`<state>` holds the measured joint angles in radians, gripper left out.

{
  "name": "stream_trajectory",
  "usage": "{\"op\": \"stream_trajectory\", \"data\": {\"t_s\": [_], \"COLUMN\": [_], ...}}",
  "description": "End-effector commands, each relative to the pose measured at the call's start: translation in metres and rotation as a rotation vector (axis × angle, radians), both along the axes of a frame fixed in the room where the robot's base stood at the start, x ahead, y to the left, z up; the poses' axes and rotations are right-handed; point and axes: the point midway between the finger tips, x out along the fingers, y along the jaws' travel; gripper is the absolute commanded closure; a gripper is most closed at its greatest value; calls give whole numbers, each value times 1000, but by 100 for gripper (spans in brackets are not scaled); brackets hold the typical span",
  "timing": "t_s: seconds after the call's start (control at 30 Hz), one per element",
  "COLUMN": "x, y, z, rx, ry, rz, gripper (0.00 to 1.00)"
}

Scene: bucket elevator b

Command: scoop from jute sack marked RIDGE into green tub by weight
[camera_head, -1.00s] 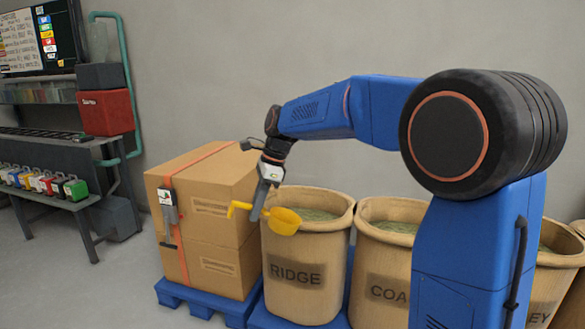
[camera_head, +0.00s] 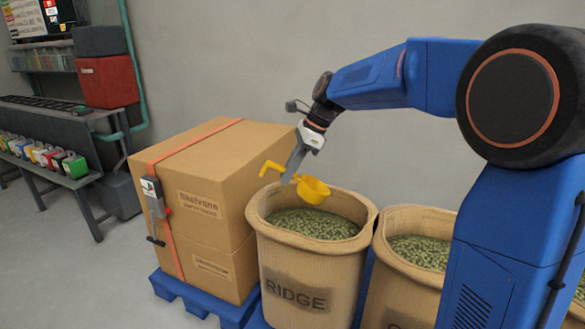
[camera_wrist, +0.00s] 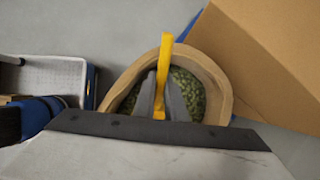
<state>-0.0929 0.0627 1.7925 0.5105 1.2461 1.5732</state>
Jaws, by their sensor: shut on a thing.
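The jute sack marked RIDGE (camera_head: 300,275) stands open, filled with green pellet-like material (camera_head: 312,223). My gripper (camera_head: 290,177) is shut on the handle of a yellow scoop (camera_head: 313,190) and holds it above the back left of the sack's rim. In the wrist view the yellow handle (camera_wrist: 163,60) runs between the grey fingers, with the sack's rim (camera_wrist: 217,80) and green contents below. Whether the scoop holds anything cannot be told. A small green container (camera_head: 75,166) stands at the right end of the left bench; I cannot tell whether it is the green tub.
Strapped cardboard boxes (camera_head: 205,205) stand on a blue pallet (camera_head: 200,297) just left of the sack. Another jute sack (camera_head: 408,285) is close on the right. A bench (camera_head: 75,187) with several coloured containers is at far left. Grey floor lies between.

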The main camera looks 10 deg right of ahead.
Motion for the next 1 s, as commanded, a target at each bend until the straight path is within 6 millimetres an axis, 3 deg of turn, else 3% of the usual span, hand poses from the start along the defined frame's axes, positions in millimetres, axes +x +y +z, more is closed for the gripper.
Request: {"op": "stream_trajectory", "data": {"t_s": [1.0], "x": [0], "y": [-4], "z": [-62], "rx": [43], "ry": [-1], "rz": [0], "gripper": [100]}}
